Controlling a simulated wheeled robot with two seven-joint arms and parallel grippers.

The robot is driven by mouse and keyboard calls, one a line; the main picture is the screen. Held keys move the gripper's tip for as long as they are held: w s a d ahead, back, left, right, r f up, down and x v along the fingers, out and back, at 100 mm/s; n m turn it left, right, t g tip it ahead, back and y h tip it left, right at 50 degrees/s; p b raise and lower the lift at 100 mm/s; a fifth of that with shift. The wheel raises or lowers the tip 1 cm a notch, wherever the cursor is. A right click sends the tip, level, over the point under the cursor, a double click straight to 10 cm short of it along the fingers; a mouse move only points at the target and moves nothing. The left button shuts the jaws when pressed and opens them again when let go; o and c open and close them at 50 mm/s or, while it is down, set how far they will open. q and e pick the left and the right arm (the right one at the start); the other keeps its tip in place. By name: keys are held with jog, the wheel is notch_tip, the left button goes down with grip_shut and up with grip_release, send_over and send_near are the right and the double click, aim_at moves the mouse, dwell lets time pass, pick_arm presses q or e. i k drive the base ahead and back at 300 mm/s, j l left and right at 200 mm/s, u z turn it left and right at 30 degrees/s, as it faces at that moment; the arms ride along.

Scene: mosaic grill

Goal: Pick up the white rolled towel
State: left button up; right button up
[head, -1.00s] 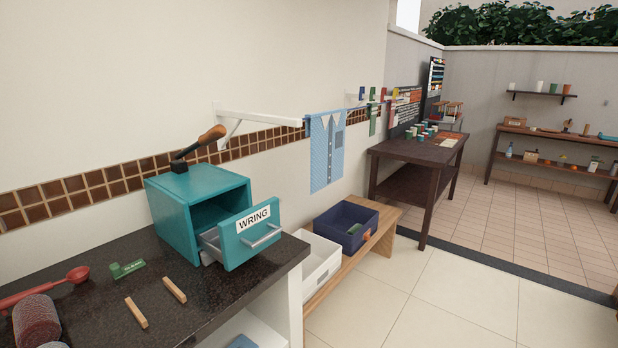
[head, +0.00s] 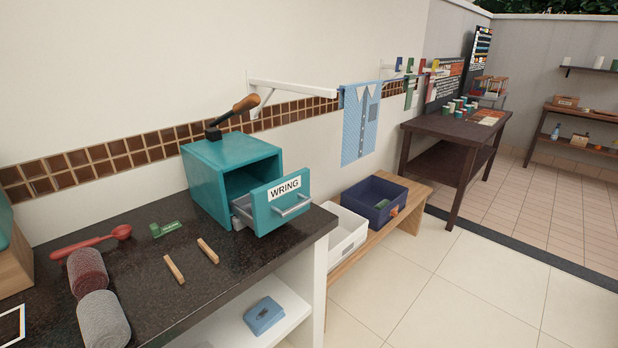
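A pale grey-white rolled towel (head: 103,320) lies on the dark countertop (head: 140,290) at the lower left in the head view. Its lower edge is close to the picture's bottom. A darker reddish-grey rolled towel (head: 87,273) lies right behind it; I cannot tell whether the two touch. Neither of my grippers is in view.
A teal wringer box (head: 210,175) with an open drawer labelled WRING (head: 283,208) stands on the counter. A red ladle (head: 90,242), a green peg-like piece (head: 165,229) and two wooden sticks (head: 174,268) lie nearby. A blue item (head: 263,315) sits on the shelf below.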

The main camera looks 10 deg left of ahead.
aim_at(103, 322)
jog(key=u, duration=1.65)
